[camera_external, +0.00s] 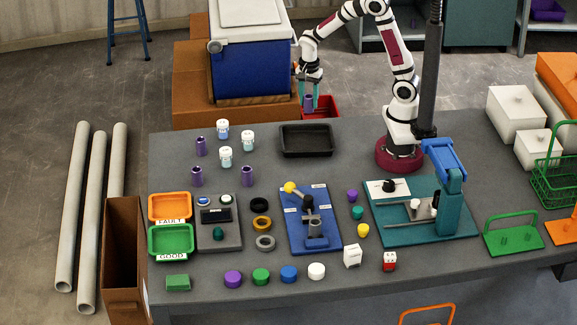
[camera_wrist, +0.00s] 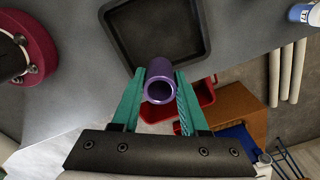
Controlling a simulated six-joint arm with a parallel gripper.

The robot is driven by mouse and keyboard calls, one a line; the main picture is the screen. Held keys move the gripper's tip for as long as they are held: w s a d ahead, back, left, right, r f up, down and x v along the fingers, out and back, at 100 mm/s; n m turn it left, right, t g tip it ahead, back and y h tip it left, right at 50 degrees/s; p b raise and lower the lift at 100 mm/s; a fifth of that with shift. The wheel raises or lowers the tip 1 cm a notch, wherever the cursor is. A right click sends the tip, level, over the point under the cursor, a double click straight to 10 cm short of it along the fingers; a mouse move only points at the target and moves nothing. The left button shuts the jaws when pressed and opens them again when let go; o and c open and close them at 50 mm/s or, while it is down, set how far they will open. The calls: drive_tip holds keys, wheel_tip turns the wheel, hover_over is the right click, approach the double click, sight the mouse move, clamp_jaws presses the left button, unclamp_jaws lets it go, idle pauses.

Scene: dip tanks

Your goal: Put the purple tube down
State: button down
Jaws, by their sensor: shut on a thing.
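The purple tube (camera_wrist: 160,88) is held between the teal fingers of my gripper (camera_wrist: 160,96) in the wrist view, with its open end facing the camera. In the external view the held tube (camera_external: 309,102) hangs from my gripper (camera_external: 309,98) near the table's far edge, over or in front of a red bin (camera_external: 322,108). Three more purple tubes stand apart on the table: one at the back (camera_external: 200,146), one at left (camera_external: 197,177) and one to its right (camera_external: 247,177).
An empty black tray (camera_external: 306,153) lies on the table (camera_external: 275,178) near my gripper; it also shows in the wrist view (camera_wrist: 205,28). A blue cooler (camera_external: 247,72) stands behind the table.

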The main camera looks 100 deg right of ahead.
drive_tip(key=s+d, duration=0.3)
drive_tip(key=s, duration=0.1)
hover_over(299, 148)
drive_tip(key=shift+m, duration=0.3)
wheel_tip(299, 148, down, 7)
drive_tip(key=shift+s+d+r, duration=0.1)
drive_tip(key=shift+s, duration=0.05)
wheel_tip(299, 148, down, 3)
drive_tip(key=shift+f, duration=0.55)
drive_tip(key=shift+f, duration=0.15)
drive_tip(key=shift+c, duration=2.1)
unclamp_jaws()
